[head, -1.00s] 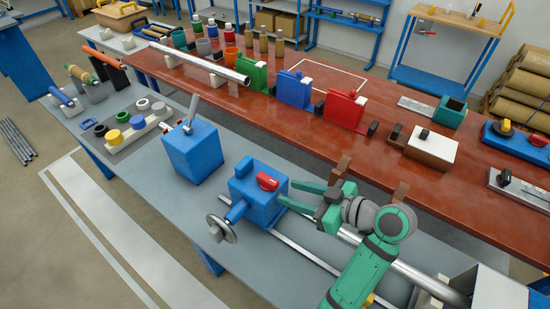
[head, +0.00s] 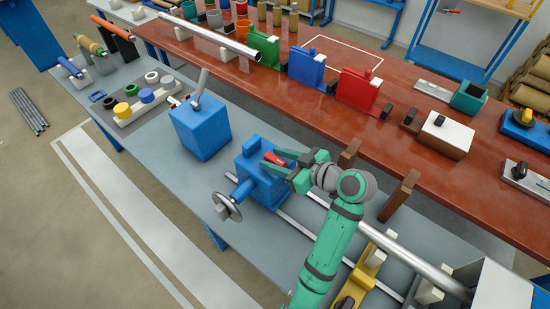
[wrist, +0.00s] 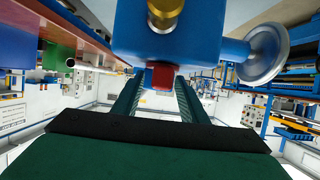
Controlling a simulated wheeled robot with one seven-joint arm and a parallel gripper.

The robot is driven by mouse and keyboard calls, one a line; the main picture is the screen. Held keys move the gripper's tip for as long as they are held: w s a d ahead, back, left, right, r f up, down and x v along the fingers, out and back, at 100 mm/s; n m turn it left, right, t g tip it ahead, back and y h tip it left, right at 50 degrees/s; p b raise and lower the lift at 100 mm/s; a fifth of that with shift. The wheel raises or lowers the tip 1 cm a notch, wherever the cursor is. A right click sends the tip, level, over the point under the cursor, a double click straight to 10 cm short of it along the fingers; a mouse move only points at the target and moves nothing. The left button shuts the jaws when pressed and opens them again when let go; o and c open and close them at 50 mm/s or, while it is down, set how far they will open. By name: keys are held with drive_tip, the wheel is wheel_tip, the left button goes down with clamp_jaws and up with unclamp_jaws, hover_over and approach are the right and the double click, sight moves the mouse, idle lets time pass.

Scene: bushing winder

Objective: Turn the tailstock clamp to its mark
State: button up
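The blue tailstock (head: 252,188) sits on the rails of the grey bench, with a grey handwheel (head: 228,207) on its near left side. The tailstock also fills the top of the wrist view (wrist: 210,40). My green gripper (head: 272,161) reaches in from the right, its two fingers on either side of the red clamp. In the wrist view the red clamp (wrist: 160,75) stands between the fingers (wrist: 158,97), with apparent gaps beside it. The gripper looks open. I cannot make out the mark.
A blue box with a grey lever (head: 200,130) stands left of the tailstock. A long metal bar (head: 425,270) and a yellow fixture (head: 375,268) lie to the right. Brown uprights (head: 400,195) stand behind my arm. The red table (head: 300,105) runs behind.

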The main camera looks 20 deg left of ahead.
drive_tip(key=shift+a, duration=0.2)
clamp_jaws()
